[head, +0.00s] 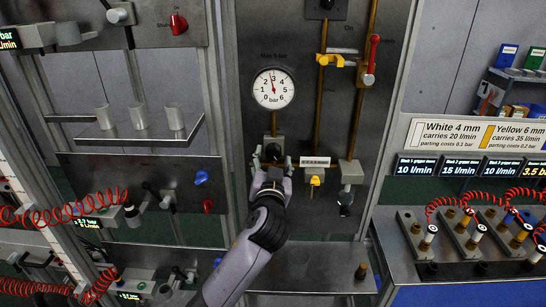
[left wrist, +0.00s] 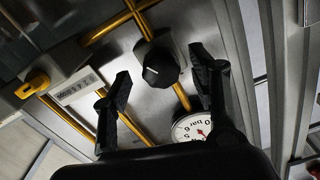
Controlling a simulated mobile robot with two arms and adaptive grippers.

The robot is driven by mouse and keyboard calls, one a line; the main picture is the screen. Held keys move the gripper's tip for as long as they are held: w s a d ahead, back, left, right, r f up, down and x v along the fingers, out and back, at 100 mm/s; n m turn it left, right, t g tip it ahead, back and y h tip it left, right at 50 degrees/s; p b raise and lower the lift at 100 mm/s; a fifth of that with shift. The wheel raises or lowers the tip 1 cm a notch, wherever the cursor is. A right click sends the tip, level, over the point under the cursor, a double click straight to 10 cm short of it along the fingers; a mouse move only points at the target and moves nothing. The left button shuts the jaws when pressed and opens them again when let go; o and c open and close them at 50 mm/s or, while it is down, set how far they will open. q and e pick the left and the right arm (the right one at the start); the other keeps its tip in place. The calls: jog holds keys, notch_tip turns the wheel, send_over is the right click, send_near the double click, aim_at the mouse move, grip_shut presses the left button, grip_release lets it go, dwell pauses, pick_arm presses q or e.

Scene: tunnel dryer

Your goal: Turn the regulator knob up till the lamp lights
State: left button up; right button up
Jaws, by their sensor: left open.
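The regulator knob (left wrist: 160,68) is black and round with a white pointer line. In the left wrist view it lies between the two spread fingers of my left gripper (left wrist: 165,88), with clear space on both sides. In the head view my left gripper (head: 271,163) is at the regulator (head: 274,143), below the gauge, and covers part of it. The round white gauge (head: 273,88), marked "Max 6 bar", has its needle pointing near the top of the dial; it also shows in the left wrist view (left wrist: 192,128). I cannot make out a lamp. My right gripper is not in view.
Right of the regulator are a white label (head: 315,161), a yellow valve handle (head: 315,181) and brass pipes. A red-handled valve (head: 372,55) is higher up. A bench of fittings with red coiled hoses (head: 475,200) stands at right. A shelf with cups (head: 140,134) is at left.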

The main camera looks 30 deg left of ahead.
pick_arm(q)
jog(key=v, duration=1)
jog(key=shift+a, duration=0.1)
